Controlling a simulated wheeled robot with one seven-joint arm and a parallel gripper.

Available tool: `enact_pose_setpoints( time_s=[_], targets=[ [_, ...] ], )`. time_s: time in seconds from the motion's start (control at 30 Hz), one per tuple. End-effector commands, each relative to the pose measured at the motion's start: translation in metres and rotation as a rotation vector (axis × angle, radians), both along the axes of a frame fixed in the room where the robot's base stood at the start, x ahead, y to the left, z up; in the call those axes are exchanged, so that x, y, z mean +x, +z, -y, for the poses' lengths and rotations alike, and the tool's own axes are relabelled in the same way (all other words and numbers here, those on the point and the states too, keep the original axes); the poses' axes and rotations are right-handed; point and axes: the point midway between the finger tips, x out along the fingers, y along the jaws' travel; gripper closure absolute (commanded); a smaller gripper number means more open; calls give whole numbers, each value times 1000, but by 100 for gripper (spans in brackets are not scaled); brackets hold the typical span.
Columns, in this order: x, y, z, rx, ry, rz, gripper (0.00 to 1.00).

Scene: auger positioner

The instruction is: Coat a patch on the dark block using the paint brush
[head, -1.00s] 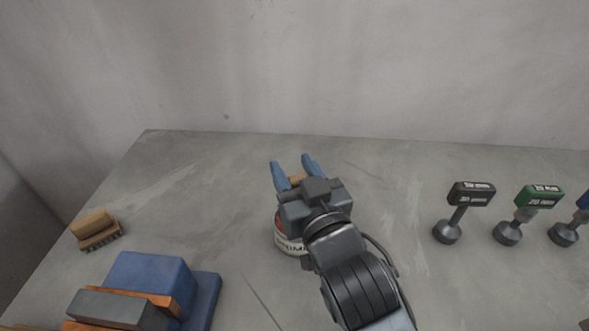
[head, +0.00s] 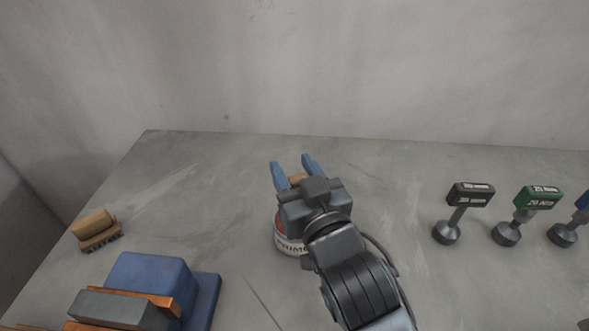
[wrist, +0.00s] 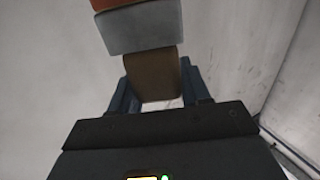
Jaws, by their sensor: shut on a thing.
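My gripper (head: 296,171) is shut on the paint brush, whose wooden handle (head: 297,180) shows between the blue fingers in the head view. In the wrist view the brush has a brown handle (wrist: 153,76), a grey ferrule (wrist: 140,28) and an orange-red end (wrist: 116,3) cut off by the top edge. A white can (head: 288,245) with red inside and a partly hidden label stands under my gripper. The dark grey block (head: 118,309) is at the lower left, held between the orange jaws of a blue vise (head: 150,275).
Several tools with labelled heads stand upright at the right, including a black one (head: 470,194) and a green one (head: 537,198). The grey table (head: 200,180) is clear behind the vise, with a wall beyond.

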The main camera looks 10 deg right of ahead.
Motion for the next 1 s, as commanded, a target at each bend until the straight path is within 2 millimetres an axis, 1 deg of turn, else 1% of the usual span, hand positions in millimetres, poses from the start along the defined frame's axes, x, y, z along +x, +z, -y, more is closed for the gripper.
enact_pose_setpoints(
  time_s=[0.03, 0.5, 0.8, 1.0],
  targets=[
    [0, 8, 0, 1, 0, 3, 84],
    [0, 44, 0, 1, 0, 5, 84],
    [0, 63, 0, 2, 0, 5, 84],
    [0, 65, 0, 2, 0, 4, 84]
  ],
)
